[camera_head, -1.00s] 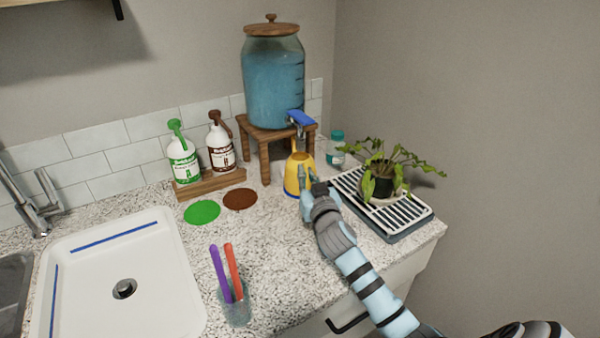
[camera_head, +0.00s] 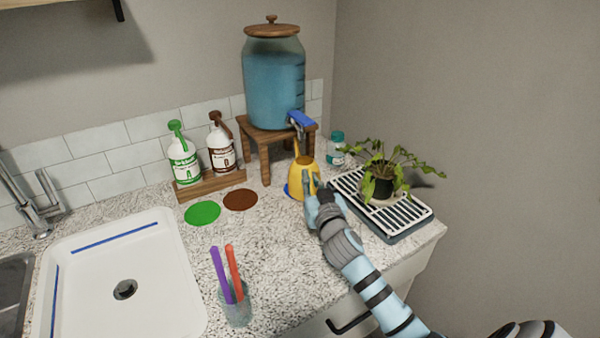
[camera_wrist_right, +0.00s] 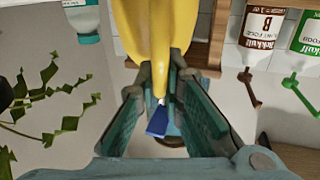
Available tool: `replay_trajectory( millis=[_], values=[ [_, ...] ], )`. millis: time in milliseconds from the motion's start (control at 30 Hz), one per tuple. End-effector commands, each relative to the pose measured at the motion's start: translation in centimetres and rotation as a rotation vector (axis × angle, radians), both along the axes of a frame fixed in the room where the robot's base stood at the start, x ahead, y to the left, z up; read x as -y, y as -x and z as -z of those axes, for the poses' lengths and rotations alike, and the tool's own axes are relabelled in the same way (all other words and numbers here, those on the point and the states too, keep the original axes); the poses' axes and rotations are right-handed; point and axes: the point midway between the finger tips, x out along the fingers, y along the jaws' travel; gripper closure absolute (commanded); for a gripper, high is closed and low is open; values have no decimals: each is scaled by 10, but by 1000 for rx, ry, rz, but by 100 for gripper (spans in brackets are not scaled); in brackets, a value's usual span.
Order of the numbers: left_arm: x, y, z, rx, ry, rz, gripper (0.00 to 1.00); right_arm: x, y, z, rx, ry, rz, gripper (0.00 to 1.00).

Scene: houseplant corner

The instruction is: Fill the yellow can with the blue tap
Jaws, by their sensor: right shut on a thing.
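The yellow can (camera_head: 301,180) is upright in front of the wooden stand, with its thin spout rising toward the tap. A blue patch (camera_head: 287,190) on the counter shows at its lower left. My right gripper (camera_head: 313,186) is shut on the can from the front right; the can's yellow body (camera_wrist_right: 155,30) fills the middle of the right wrist view between the fingers. The blue tap (camera_head: 303,119) is on the glass water dispenser (camera_head: 273,85), above the can; its blue lever shows in the wrist view (camera_wrist_right: 158,121). The can's inside is hidden. My left gripper is out of view.
Two pump bottles, green (camera_head: 184,160) and brown (camera_head: 221,148), stand left of the stand (camera_head: 265,160). A teal-capped bottle (camera_head: 336,149) and a potted plant (camera_head: 378,186) on a slatted tray (camera_head: 410,216) are at right. A stirrer glass (camera_head: 236,309) stands in front.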

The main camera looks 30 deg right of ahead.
Motion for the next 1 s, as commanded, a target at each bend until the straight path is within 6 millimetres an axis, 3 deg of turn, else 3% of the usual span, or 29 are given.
replay_trajectory(
  millis=[1000],
  values=[
    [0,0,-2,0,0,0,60,-3,105,0,0,1,-1,100]
  ],
)
